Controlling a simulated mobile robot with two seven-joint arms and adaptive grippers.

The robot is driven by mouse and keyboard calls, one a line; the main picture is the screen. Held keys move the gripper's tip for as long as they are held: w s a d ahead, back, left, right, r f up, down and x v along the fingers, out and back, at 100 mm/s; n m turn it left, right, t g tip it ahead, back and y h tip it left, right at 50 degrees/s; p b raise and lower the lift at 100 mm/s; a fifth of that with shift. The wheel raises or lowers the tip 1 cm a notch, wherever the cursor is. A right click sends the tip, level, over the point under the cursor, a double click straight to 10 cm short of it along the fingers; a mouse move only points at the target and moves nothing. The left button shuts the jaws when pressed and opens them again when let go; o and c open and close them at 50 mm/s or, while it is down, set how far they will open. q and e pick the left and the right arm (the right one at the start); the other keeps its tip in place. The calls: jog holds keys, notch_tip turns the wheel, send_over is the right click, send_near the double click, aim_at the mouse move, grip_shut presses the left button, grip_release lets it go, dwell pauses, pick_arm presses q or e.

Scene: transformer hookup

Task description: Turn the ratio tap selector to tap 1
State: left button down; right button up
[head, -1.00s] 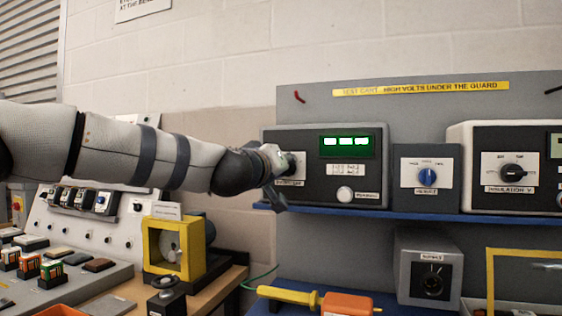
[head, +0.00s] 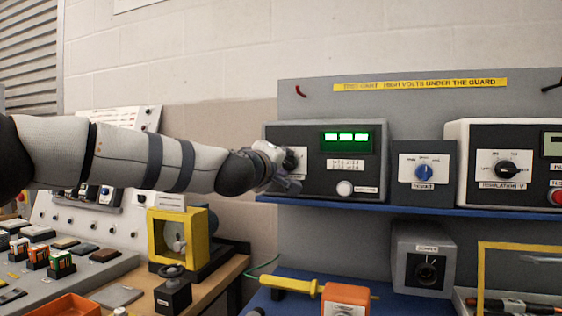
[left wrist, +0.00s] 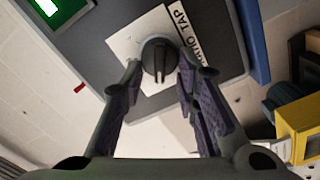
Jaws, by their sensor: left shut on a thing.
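The ratio tap selector is a dark round knob (left wrist: 160,60) on a white plate lettered RATIO TAP, in the left wrist view. In the head view the knob (head: 290,161) shows partly behind my gripper, at the left of a dark-fronted meter box (head: 350,165) with a green lit display. My left gripper (left wrist: 160,72) has its fingers on both sides of the knob, shut on it. It also shows in the head view (head: 285,177). The tap numbers and the pointer's setting cannot be read. My right gripper is not in view.
A blue shelf (head: 400,209) carries the meter box, a box with a blue knob (head: 424,173) and an insulation tester (head: 475,150). A yellow-framed device (head: 160,240) stands below my arm.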

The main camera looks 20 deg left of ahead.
pick_arm(q)
jog(key=shift+d, duration=0.1)
jog(key=c, duration=1.3)
grip_release()
jog(key=s, duration=1.2)
jog(key=shift+a, duration=0.2)
